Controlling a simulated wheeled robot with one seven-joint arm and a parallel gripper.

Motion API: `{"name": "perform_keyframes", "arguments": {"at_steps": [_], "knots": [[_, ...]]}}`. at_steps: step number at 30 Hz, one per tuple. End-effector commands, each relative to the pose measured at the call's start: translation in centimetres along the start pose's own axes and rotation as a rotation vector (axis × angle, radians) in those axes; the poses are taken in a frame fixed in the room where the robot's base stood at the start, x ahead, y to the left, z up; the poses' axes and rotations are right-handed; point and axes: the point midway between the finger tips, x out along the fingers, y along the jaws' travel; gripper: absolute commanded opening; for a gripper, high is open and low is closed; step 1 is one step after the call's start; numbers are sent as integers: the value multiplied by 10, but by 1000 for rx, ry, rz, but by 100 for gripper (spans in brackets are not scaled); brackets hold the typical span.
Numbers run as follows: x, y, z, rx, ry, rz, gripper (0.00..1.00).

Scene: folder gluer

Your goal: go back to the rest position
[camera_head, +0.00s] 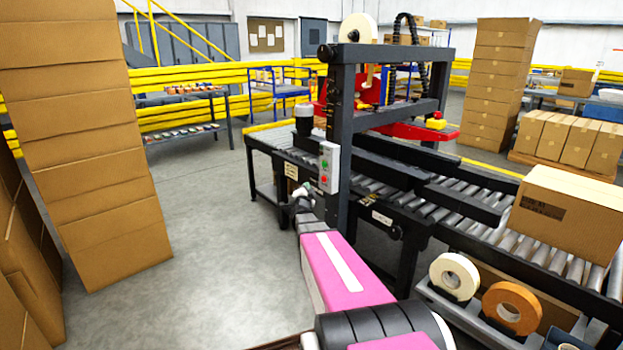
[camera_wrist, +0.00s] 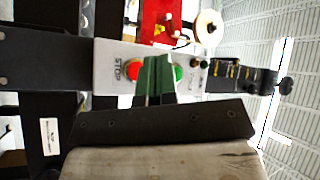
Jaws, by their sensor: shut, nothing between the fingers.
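My arm reaches out from the bottom of the head view, with a pink link. My gripper (camera_head: 302,190) is at its far end, close to the machine's post and low beside the white control box (camera_head: 329,167). In the wrist view my gripper (camera_wrist: 157,62) shows as two dark green fingers, shut together and empty. I cannot tell whether the fingertips touch the box.
The machine's dark frame (camera_head: 343,120) and roller conveyor (camera_head: 510,238) lie ahead and right, with a carton (camera_head: 568,213) on the rollers. Tape rolls (camera_head: 454,277) sit at the lower right. A tall carton stack (camera_head: 90,150) stands at left. The grey floor (camera_head: 205,230) between is clear.

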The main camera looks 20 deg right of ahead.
Motion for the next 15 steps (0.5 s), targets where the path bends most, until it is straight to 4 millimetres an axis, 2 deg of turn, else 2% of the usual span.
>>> {"name": "perform_keyframes", "arguments": {"at_steps": [5, 8, 11, 15], "knots": [[-1, 0, 1, -4, -8, 3, 0], [-8, -2, 9, -27, -57, 20, 0], [-22, -3, 25, -77, -156, 53, 0], [-56, -4, 57, -188, -365, 119, 0]]}}
